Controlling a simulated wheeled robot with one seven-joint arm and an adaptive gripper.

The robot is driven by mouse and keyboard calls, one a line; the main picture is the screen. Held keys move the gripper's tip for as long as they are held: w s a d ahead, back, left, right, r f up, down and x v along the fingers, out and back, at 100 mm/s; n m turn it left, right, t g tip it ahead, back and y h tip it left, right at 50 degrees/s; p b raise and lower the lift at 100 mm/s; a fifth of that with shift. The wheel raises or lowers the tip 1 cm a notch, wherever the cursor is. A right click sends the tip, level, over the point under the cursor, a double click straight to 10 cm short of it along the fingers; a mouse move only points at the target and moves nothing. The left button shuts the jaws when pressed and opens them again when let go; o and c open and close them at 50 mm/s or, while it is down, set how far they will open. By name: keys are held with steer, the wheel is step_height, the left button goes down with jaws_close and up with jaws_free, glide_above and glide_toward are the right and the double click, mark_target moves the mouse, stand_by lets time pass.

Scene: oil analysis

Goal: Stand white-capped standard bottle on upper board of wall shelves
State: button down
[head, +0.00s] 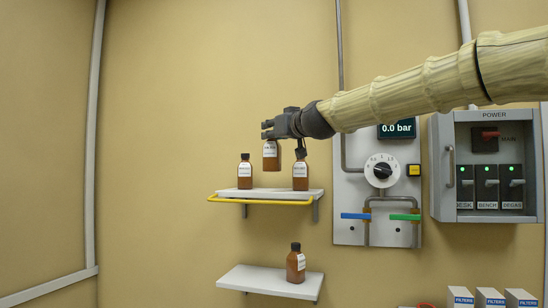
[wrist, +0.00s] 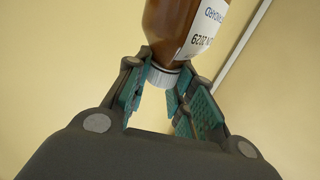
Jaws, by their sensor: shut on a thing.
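My gripper (head: 270,130) is shut on a brown bottle (head: 271,157) by its cap. In the wrist view the light grey-white cap (wrist: 168,77) sits between the teal finger pads, and the brown body with a white label (wrist: 203,32) extends away from my gripper. In the head view the bottle hangs roughly upright, its cap hidden by my fingers. Its base shows above the upper board (head: 268,192) of the wall shelves, apparently clear of it.
Two dark-capped brown bottles stand on the upper board, one left (head: 245,175) and one right (head: 300,176), with room between. A yellow rail (head: 258,202) edges its front. Another dark-capped bottle (head: 295,264) stands on the lower board (head: 255,279). A gauge panel (head: 350,195) is to the right.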

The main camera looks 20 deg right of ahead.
mark_target(270, 141)
steer(key=shift+w+f, duration=0.5)
steer(key=shift+w, duration=0.05)
steer(key=w+d+f+p, duration=0.2)
steer(key=w+f+p, duration=0.2)
steer(key=w, duration=0.3)
steer(key=shift+f+p, duration=0.4)
steer(key=shift+p, duration=0.05)
steer(key=c, duration=1.5)
jaws_free()
steer(key=o, duration=0.3)
steer(key=shift+s, duration=0.15)
steer(key=shift+d+r, duration=0.1)
